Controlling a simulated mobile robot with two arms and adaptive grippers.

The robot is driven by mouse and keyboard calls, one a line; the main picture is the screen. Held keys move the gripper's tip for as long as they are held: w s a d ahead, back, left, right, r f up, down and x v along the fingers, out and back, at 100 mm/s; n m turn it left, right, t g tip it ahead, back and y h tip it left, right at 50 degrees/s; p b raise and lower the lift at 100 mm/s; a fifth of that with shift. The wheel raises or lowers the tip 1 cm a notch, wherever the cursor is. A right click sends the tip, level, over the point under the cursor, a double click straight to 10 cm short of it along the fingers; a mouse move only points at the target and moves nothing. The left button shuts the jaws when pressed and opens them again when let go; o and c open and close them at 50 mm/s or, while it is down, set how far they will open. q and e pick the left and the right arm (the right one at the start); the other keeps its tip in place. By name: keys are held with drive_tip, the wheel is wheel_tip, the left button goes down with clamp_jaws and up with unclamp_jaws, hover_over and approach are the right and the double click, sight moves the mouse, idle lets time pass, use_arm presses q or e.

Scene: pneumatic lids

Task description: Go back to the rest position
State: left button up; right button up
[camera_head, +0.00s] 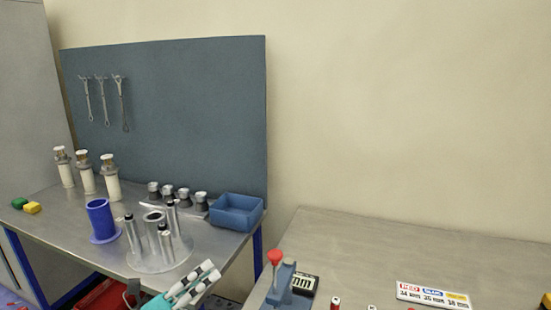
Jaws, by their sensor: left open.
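My left gripper (211,271) is at the bottom of the head view, left of centre. Its two pale fingers with dark bands point up and to the right, with a narrow gap between them and nothing visible in it. It is in front of the left table's front edge, near a round metal fixture (150,264) with upright posts. I cannot tell its exact distance from the fixture. My right gripper is not in view.
On the left table are a blue cylinder (101,221), several white canisters (111,180), small dark-based metal parts (169,193) and a blue bin (237,213). The right table (400,250) holds a red-knobbed device (276,262) and a label plate (433,296). Its back is clear.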

use_arm(q)
drive_tip(key=s+a+f+n+y, duration=0.35)
drive_tip(key=f+n+y, duration=0.35)
drive_tip(key=n, duration=0.5)
drive_tip(key=s+a+f+n+y, duration=0.35)
drive_tip(key=f+n+y, duration=0.4)
drive_tip(key=n, duration=0.45)
drive_tip(key=s+d+f+n+g, duration=0.1)
drive_tip(key=s+f+n+g, duration=0.4)
drive_tip(key=s, duration=0.7)
drive_tip(key=s+f+n+g, duration=0.4)
drive_tip(key=s+f+g, duration=0.15)
drive_tip(key=s, duration=0.55)
wheel_tip(320, 180, down, 26)
drive_tip(key=s+f+g, duration=0.1)
drive_tip(key=s, duration=0.2)
drive_tip(key=s+a+f+g, duration=0.1)
drive_tip(key=s+a+f, duration=0.1)
drive_tip(key=s+f, duration=1.1)
drive_tip(key=shift+s+a+f, duration=0.35)
drive_tip(key=shift+s+f, duration=0.05)
drive_tip(key=shift+s, duration=0.75)
drive_tip(key=shift+g+y, duration=0.25)
